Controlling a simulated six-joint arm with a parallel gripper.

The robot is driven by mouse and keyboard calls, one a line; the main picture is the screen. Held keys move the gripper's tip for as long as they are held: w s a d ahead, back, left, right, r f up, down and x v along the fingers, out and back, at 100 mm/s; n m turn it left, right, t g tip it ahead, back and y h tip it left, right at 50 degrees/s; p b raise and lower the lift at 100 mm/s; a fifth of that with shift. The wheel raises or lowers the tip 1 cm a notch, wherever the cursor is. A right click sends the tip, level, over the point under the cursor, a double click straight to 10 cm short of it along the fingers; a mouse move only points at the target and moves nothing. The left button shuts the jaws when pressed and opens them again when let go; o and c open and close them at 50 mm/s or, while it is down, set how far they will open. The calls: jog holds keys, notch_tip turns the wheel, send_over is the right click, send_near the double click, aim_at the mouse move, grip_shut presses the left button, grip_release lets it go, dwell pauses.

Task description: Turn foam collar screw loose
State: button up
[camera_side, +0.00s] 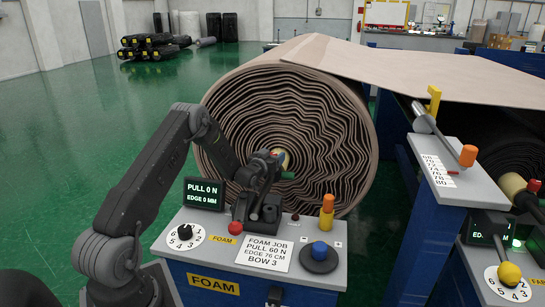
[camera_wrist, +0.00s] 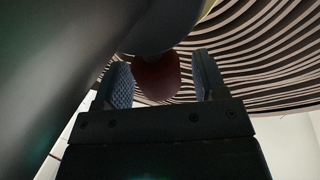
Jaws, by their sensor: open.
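The foam roll (camera_side: 290,110) is a large brown roll with wavy layers, its end face toward the side camera. A small red part, which looks like the collar screw (camera_side: 278,152), shows at its core beside a yellowish core end (camera_side: 285,160). My gripper (camera_side: 270,158) is at the core, pointing up. In the wrist view its two ribbed fingers (camera_wrist: 163,82) are open, with a dark red knob (camera_wrist: 157,78) between them. Gaps show on both sides of the knob. Its upper end is hidden behind a dark rounded part (camera_wrist: 165,25).
Below the roll is a console with a FOAM JOB card (camera_side: 264,252), a PULL 0 N display (camera_side: 203,194), a numbered dial (camera_side: 186,235), a red button (camera_side: 235,228), an orange-yellow post (camera_side: 327,212) and a blue knob (camera_side: 319,250). A blue stand (camera_side: 432,230) is at right.

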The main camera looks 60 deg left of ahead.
jog(key=shift+s+d, duration=0.25)
jog(key=shift+s, duration=0.25)
jog(key=v, duration=0.4)
jog(key=shift+s+d, duration=0.1)
notch_tip(320, 180, up, 7)
